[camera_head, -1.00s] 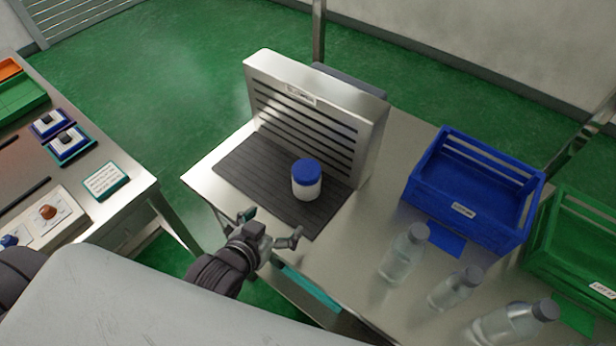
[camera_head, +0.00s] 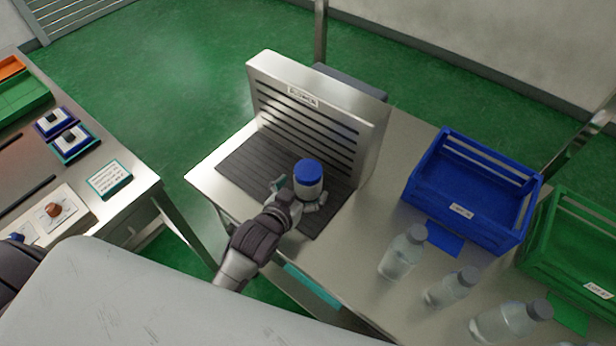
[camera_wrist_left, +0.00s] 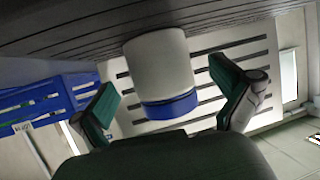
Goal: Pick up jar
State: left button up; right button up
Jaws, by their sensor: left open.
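The jar (camera_head: 307,184) is white with a blue lid and stands upright on the dark ribbed mat (camera_head: 250,163) in front of the slatted metal unit. My left gripper (camera_head: 299,199) is at the jar's near side, with one finger to each side of it. In the left wrist view the jar (camera_wrist_left: 160,75) appears upside down between the two green-padded fingers (camera_wrist_left: 170,100). Gaps show between the jar and both pads, so the gripper is open. My right gripper is not seen.
The slatted metal unit (camera_head: 318,112) rises behind the jar. A blue crate (camera_head: 468,203) and a green crate (camera_head: 580,245) stand to the right. Several clear bottles (camera_head: 402,252) stand along the table's front right. A side table (camera_head: 75,170) with switches is at left.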

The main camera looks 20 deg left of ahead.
pick_arm(q)
jog(key=x, duration=0.3)
jog(key=shift+w+f, duration=0.1)
jog(key=shift+w, duration=0.2)
jog(key=shift+s, duration=0.1)
jog(key=shift+c, duration=0.3)
jog(key=shift+c, duration=1.3)
jog(key=c, duration=1.1)
